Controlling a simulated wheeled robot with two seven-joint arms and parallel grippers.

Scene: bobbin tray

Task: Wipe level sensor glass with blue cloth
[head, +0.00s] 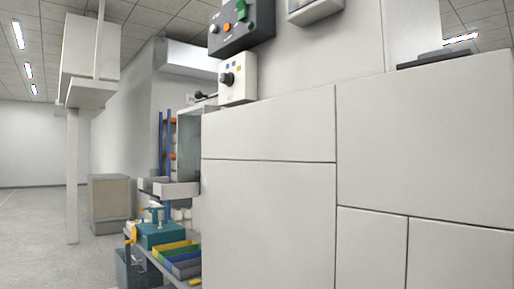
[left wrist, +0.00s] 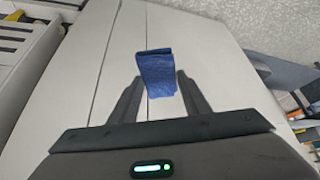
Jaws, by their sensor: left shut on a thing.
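The blue cloth (left wrist: 155,66) is a small folded piece in the left wrist view. My left gripper (left wrist: 158,84) is shut on it, with one dark finger on each side and the cloth sticking out past the fingertips. Behind the cloth are pale panels with a dark seam; I cannot tell whether the cloth touches them. I cannot make out the level sensor glass in either view. Neither gripper shows in the head view.
A large pale panelled cabinet (head: 270,200) fills the right of the head view. Control boxes (head: 240,78) are above it. A low bench holds a teal box (head: 160,235) and coloured trays (head: 178,262). Open floor (head: 40,235) lies at the left.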

